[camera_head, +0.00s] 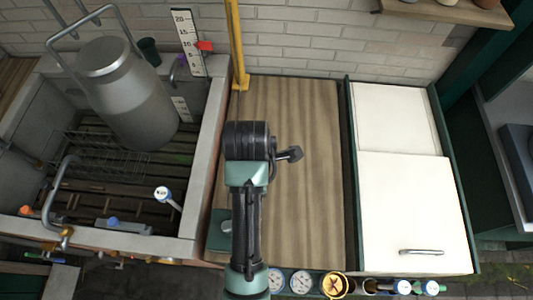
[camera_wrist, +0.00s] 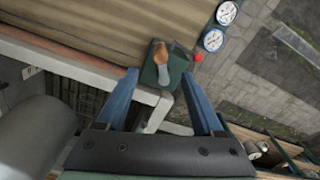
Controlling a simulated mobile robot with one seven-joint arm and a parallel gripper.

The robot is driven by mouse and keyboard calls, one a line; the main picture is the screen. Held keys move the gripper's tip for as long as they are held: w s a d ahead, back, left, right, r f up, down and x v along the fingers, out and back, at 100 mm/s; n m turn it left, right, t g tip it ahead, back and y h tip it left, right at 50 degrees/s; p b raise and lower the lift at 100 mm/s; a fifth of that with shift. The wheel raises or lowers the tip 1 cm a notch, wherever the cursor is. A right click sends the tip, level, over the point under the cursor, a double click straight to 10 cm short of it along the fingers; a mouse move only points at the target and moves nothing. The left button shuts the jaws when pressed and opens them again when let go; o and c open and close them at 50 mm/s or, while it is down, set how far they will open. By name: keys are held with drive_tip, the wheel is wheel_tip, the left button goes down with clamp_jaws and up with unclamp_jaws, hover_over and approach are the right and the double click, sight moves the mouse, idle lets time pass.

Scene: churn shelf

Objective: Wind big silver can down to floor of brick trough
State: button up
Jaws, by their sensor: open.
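The big silver can (camera_head: 130,105) is upright inside the brick trough (camera_head: 208,140), in its back part. Its base is above the slatted floor, but the gap is hard to judge. A grey rounded surface at the left of the wrist view, probably the can (camera_wrist: 35,140), is cut off by the frame. A green box with an orange-brown handle (camera_wrist: 160,58) is at the trough's front right corner; the green box (camera_head: 220,228) also shows in the head view. My gripper (camera_wrist: 160,74) is open and empty, its blue fingers on either side of the box in view. The head view hides the fingertips.
A bare wooden counter (camera_head: 310,160) is right of my arm, then a white-lidded chest (camera_head: 410,210). Gauges (camera_head: 300,282) line the front edge.

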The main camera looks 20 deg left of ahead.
drive_tip(key=shift+s+f+b, duration=0.15)
drive_tip(key=shift+f+b, duration=0.2)
drive_tip(key=shift+f, duration=0.2)
wheel_tip(320, 180, down, 12)
drive_tip(key=shift+r+p, duration=0.1)
drive_tip(key=shift+p, duration=0.25)
